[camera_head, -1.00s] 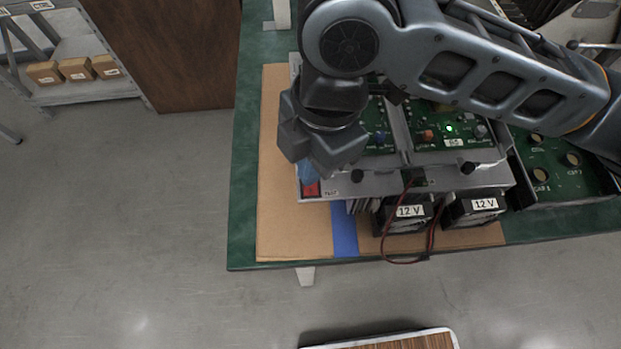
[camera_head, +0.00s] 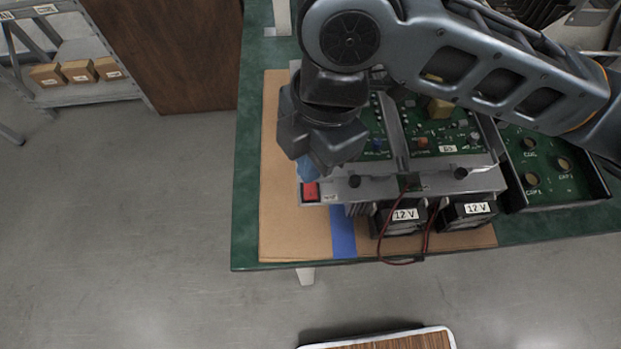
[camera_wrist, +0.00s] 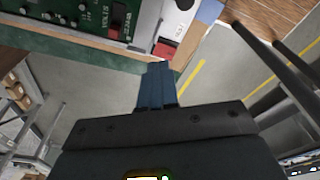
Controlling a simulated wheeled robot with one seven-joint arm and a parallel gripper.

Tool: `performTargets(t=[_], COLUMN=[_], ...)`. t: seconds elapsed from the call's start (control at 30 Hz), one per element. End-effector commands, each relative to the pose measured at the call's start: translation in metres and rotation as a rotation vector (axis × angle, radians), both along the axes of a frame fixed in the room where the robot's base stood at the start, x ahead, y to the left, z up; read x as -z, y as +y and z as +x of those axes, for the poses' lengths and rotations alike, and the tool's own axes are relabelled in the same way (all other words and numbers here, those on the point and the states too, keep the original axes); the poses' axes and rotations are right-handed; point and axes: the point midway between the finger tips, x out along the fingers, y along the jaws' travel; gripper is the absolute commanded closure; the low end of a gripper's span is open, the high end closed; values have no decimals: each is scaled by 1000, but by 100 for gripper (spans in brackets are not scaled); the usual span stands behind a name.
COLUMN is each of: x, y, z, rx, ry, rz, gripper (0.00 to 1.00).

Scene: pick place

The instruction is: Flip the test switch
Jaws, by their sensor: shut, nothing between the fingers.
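The red test switch (camera_head: 310,191) sits at the front left corner of the metal test fixture (camera_head: 420,183). It also shows in the wrist view (camera_wrist: 165,50), just beyond my fingertips. My gripper (camera_head: 307,170) points down just behind the switch, with its blue fingers closed together and empty. The fingers (camera_wrist: 156,66) overlap the switch's near edge in the wrist view; I cannot tell whether they touch it. The switch's exact tilt is too small to read. No green light shows on the right circuit board (camera_head: 430,130).
Two black 12 V units (camera_head: 398,218) with red and black wires stand at the fixture's front. A tray with a green board (camera_head: 560,190) lies to the right. Cardboard (camera_head: 285,230) and blue tape (camera_head: 343,235) cover the green bench. Floor to the left is clear.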

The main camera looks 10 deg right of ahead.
Motion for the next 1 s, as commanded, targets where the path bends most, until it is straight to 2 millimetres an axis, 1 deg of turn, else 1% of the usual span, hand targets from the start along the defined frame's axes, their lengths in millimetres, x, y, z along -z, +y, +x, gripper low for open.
performTargets(t=[0.03,0.5,1.0], x=[-7,-39,-38], y=[0,0,0], z=[0,0,0], rx=[0,0,0], ry=[0,0,0], rz=[0,0,0], gripper=[100,100,100])
